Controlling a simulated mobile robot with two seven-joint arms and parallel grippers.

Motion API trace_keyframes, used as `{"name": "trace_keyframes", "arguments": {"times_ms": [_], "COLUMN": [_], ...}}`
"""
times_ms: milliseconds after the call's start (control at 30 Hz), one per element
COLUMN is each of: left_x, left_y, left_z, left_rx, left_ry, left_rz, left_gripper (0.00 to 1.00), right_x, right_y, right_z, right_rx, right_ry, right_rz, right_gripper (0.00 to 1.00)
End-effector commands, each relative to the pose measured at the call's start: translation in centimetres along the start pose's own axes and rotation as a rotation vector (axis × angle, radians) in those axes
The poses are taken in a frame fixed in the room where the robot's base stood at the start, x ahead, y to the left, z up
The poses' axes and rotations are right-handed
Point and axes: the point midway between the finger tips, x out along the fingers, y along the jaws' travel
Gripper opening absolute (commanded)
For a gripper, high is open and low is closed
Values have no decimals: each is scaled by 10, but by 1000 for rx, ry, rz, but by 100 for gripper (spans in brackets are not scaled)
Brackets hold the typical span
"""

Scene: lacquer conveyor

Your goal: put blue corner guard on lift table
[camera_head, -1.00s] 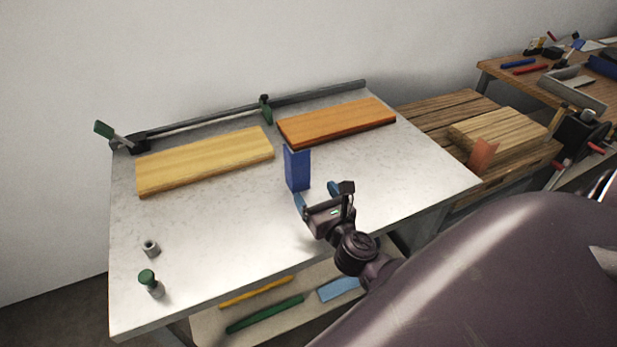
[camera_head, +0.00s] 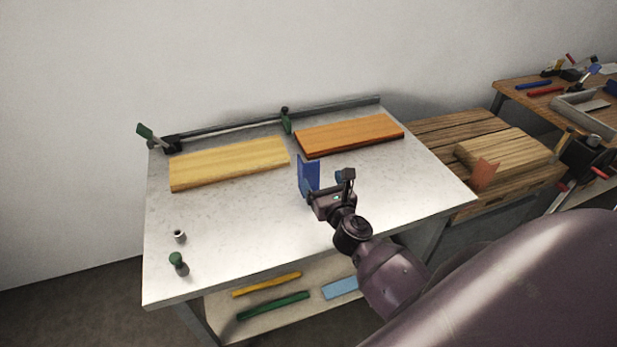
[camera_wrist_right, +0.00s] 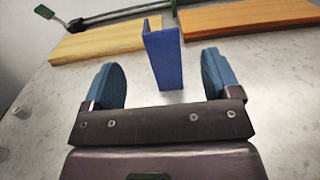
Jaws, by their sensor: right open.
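The blue corner guard (camera_head: 306,176) stands upright on the white table top (camera_head: 225,222), in front of the two boards. In the right wrist view the blue corner guard (camera_wrist_right: 164,58) stands just ahead of the fingers, in line with the gap between them. My right gripper (camera_head: 325,184) is open and empty, close in front of the guard. Its two blue finger pads (camera_wrist_right: 163,84) show spread apart in the wrist view. The guard's lower front is partly hidden by the gripper in the head view. My left gripper is not in view. Which surface is the lift table, I cannot tell.
A yellow board (camera_head: 230,163) and an orange board (camera_head: 350,134) lie at the back, before a rail (camera_head: 235,130). A green knob (camera_head: 177,262) and a grey cylinder (camera_head: 180,236) stand front left. Right is a wooden surface with a wood stack (camera_head: 500,152) and orange corner piece (camera_head: 484,174).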

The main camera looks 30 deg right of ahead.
Motion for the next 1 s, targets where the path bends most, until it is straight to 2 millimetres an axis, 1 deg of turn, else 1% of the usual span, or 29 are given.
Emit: {"name": "trace_keyframes", "arguments": {"times_ms": [33, 200, 300, 467, 800, 1000], "left_x": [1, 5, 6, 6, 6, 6], "left_y": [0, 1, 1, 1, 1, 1], "left_z": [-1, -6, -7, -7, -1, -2], "left_rx": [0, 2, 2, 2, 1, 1], "left_ry": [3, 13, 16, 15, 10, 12], "left_rz": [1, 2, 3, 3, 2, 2], "left_gripper": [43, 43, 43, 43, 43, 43], "right_x": [9, 31, 39, 46, 88, 94], "right_y": [0, 0, 0, 0, 0, 0], "right_z": [1, 0, 0, 0, -2, -3], "right_rx": [-1, -1, -1, 0, 0, 0], "right_ry": [-2, -2, -1, -1, -1, 1], "right_rz": [0, 0, 0, 0, 1, 0], "right_gripper": [83, 83, 83, 83, 83, 83]}}
